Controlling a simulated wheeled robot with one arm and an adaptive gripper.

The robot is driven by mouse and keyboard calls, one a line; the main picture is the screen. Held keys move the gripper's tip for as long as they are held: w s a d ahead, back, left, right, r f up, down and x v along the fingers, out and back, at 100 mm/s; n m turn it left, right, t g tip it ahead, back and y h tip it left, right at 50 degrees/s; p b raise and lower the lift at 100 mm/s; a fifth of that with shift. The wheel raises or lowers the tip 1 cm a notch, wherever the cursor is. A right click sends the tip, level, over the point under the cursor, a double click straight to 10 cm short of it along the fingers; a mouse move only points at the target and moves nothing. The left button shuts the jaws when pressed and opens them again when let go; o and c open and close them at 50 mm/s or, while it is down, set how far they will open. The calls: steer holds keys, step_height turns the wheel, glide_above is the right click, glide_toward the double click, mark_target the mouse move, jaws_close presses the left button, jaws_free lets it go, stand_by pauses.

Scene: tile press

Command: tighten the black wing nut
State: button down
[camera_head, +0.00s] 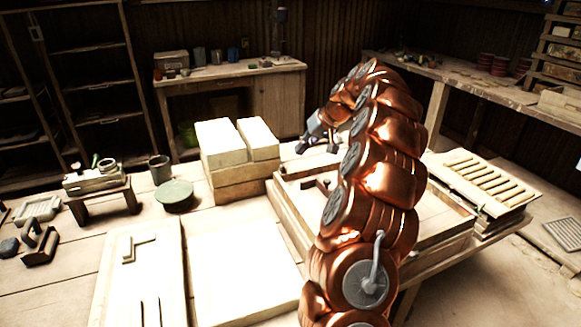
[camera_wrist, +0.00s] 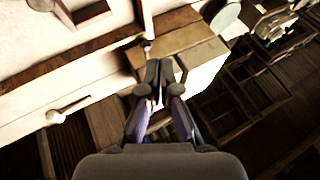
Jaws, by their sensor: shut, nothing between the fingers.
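I cannot make out the black wing nut in either view; it may be hidden or too small to tell. My gripper shows in the wrist view (camera_wrist: 160,66), its two dark fingertips together with nothing between them. In that view the tips overlap a wooden block (camera_wrist: 196,53); I cannot tell whether they touch it. In the head view my gripper (camera_head: 303,146) is small and partly hidden behind my copper arm, just right of the stacked pale blocks (camera_head: 222,141). A low wooden frame (camera_head: 285,203) lies below it, largely hidden by the arm.
A green round lid (camera_head: 174,195) and a small stool (camera_head: 101,197) stand to the left. Pale boards (camera_head: 143,270) lie at the front. A slatted rack (camera_head: 485,183) is on the right. A back workbench (camera_head: 230,75) and shelves line the walls.

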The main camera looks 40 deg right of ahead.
mark_target(282, 167)
steer(key=d+f, duration=0.2)
steer(key=d, duration=0.4)
steer(key=shift+m+t+h, duration=0.3)
steer(key=shift+m+h, duration=0.1)
steer(key=p+x, duration=0.2)
steer(key=x, duration=0.7)
steer(key=shift+s+f, duration=0.1)
steer(key=shift+f, duration=0.2)
steer(key=shift+w+a+r+p, duration=0.1)
steer(key=shift+w+a+p, duration=0.25)
steer(key=shift+a, duration=0.25)
steer(key=shift+w+a+r+p, duration=0.1)
steer(key=shift+w+a+p, duration=0.2)
steer(key=shift+a, duration=0.35)
steer(key=shift+w+a+f, duration=0.15)
steer(key=shift+w+a, duration=0.15)
steer(key=shift+a, duration=0.15)
steer(key=shift+a, duration=0.2)
steer(key=shift+d, duration=0.15)
